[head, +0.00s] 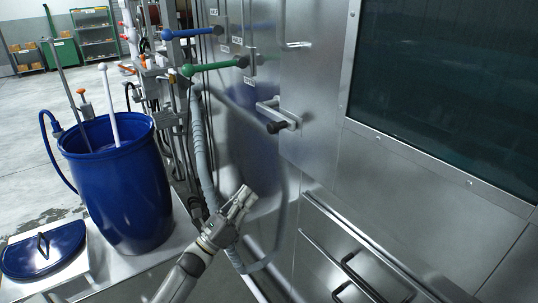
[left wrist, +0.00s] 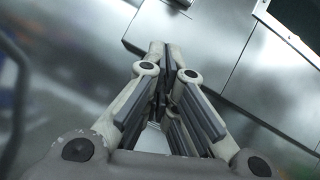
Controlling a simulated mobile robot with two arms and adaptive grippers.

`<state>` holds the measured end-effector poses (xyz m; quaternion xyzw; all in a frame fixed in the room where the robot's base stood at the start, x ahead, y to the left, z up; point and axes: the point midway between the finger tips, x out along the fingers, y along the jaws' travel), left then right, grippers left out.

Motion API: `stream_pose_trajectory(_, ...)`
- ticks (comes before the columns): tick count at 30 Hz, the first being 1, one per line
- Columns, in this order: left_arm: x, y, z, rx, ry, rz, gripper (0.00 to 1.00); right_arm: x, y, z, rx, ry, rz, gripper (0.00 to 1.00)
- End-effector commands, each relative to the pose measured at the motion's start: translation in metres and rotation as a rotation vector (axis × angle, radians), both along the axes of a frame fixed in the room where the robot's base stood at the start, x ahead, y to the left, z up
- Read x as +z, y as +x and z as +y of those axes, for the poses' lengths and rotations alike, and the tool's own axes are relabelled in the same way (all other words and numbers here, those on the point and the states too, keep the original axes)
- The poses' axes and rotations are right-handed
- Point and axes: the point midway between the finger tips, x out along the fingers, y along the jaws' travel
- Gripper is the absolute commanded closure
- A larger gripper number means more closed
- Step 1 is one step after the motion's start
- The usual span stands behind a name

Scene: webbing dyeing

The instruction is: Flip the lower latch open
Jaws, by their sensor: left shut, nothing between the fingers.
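The lower latch (head: 284,117) is a metal bracket and lever with a black knob on the steel cabinet door (head: 315,120), left of the window. My left gripper (head: 244,194) is below and to the left of the latch in the head view, apart from it, in front of the steel panel. Its fingers are shut and empty. In the left wrist view the closed fingertips (left wrist: 165,50) point toward the steel panels. My right gripper is in neither view.
Blue (head: 192,33) and green (head: 215,65) lever handles stick out at upper left. A grey hose (head: 200,140) runs down beside my left arm. A blue barrel (head: 118,190) stands at left. A black handle (head: 358,277) is low on the cabinet.

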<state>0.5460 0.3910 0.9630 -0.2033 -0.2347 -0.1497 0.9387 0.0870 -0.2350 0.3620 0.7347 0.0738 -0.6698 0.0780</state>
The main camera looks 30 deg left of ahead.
Motion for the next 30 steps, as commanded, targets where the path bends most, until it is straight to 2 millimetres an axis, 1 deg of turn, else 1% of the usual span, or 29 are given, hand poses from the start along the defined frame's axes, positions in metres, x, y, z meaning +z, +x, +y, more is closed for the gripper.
stream_pose_trajectory(1, 0.008, -0.002, 0.000, 0.008, 0.040, -0.033, 1.00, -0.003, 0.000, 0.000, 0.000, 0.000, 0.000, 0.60)
stream_pose_trajectory(3, 0.017, -0.004, -0.001, 0.017, 0.078, -0.064, 1.00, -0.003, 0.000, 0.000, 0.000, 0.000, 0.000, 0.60)
stream_pose_trajectory(5, 0.021, -0.005, -0.002, 0.022, 0.095, -0.078, 1.00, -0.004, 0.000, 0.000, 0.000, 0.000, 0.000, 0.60)
stream_pose_trajectory(17, 0.025, -0.003, -0.002, 0.023, 0.100, -0.082, 1.00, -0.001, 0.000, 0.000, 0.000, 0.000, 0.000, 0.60)
stream_pose_trajectory(20, 0.032, 0.005, -0.004, 0.022, 0.099, -0.083, 1.00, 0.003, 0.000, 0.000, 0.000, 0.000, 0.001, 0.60)
stream_pose_trajectory(23, 0.042, 0.018, -0.008, 0.023, 0.098, -0.083, 1.00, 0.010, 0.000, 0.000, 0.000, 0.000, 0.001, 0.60)
stream_pose_trajectory(30, 0.072, 0.061, -0.019, 0.022, 0.099, -0.083, 1.00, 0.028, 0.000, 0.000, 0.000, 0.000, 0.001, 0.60)
